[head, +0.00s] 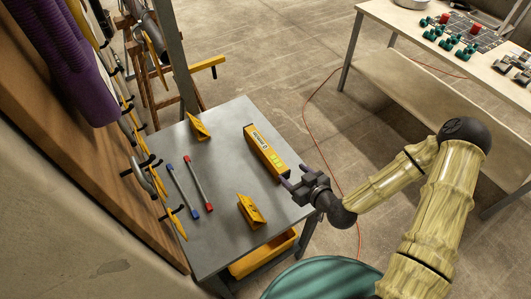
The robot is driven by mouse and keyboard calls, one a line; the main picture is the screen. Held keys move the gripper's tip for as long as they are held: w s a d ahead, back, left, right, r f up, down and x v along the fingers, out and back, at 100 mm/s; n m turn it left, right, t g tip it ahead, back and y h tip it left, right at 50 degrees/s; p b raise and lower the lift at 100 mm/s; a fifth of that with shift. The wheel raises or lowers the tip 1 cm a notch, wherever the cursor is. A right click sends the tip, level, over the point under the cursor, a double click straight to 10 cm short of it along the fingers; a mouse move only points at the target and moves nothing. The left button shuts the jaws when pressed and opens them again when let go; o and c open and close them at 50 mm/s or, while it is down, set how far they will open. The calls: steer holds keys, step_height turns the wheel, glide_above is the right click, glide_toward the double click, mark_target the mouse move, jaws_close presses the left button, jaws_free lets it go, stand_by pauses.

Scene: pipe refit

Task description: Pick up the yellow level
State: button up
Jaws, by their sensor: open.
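The yellow level (265,151) is a long yellow bar with dark print and a greenish patch near its front end. It lies on the grey table (226,225), along the table's right side. My gripper (289,184) is open, with dark fingers, at the table's right edge beside the level's near end. The fingers point left over the table. I cannot tell whether a finger touches the level.
Two yellow wedge-shaped pieces (199,126) (251,211) stand on the table, behind and in front of the level. A yellow bin (263,256) sits under the table. A workbench with several fittings (450,45) stands at the back right.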

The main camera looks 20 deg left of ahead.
mark_target(269, 154)
steer(key=shift+w+f+b, duration=0.1)
steer(key=shift+f+b, duration=0.05)
steer(key=shift+b, duration=0.15)
steer(key=b, duration=0.2)
steer(key=w+b, duration=0.1)
steer(key=b, duration=0.2)
steer(key=shift+w+a+f, duration=0.1)
steer(key=shift+a+f, duration=0.1)
steer(key=shift+a, duration=0.1)
steer(key=shift+w+a+b, duration=0.1)
steer(key=shift+w+b, duration=0.05)
steer(key=shift+b, duration=0.75)
steer(key=a+b, duration=0.1)
steer(key=b, duration=0.5)
steer(key=shift+f, duration=0.35)
steer(key=p+x, duration=0.1)
steer(key=x, duration=0.7)
steer(key=shift+a+r, duration=0.1)
steer(key=shift+a, duration=0.2)
steer(key=shift+w+a+f, duration=0.25)
steer(key=shift+w+a, duration=0.05)
steer(key=shift+w, duration=0.15)
